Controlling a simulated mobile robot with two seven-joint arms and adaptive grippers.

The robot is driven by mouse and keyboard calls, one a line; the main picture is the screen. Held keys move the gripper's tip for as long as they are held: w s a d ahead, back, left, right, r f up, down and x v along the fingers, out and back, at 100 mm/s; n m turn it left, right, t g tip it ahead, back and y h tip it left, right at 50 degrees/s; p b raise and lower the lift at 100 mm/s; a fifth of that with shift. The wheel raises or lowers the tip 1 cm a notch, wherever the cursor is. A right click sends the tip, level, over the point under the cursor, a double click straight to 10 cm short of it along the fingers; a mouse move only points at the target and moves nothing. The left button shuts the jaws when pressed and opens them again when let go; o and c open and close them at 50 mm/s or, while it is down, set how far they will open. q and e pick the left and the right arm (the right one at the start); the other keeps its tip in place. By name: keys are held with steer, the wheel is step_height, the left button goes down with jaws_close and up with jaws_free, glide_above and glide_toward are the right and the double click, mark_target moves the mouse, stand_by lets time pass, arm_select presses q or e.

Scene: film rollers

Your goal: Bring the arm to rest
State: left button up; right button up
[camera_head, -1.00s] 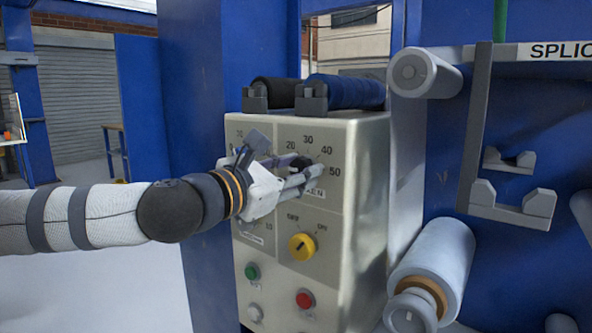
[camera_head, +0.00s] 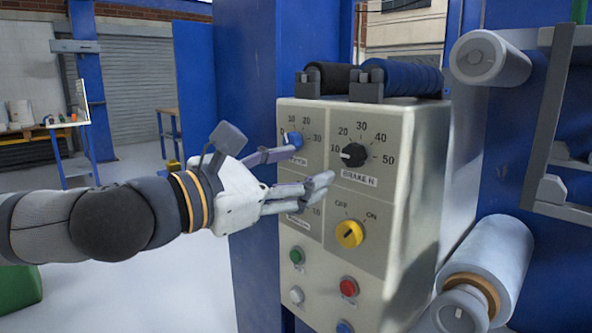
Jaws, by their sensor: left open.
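My left arm comes in from the left, and its gripper (camera_head: 310,168) is open in front of the cream control box (camera_head: 420,150). The fingers are spread, and nothing shows between them. The upper finger reaches near the blue knob (camera_head: 294,140); I cannot tell whether it touches. The lower fingers end to the lower left of the black knob (camera_head: 353,155), which stands in full view with its pointer near 10. The yellow knob (camera_head: 349,234) sits below, by the OFF and ON marks. The gripper hides part of the lower left dial. My right gripper is not in view.
Green (camera_head: 297,256) and red (camera_head: 348,287) buttons sit low on the box. Black and blue rollers (camera_head: 403,77) lie on top. A white roller (camera_head: 492,262) and a grey bracket (camera_head: 552,130) stand at right. A workbench (camera_head: 75,165) is far left, with open floor before it.

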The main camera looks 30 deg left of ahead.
arm_select(q)
steer(key=shift+s, duration=0.1)
stand_by(0.3)
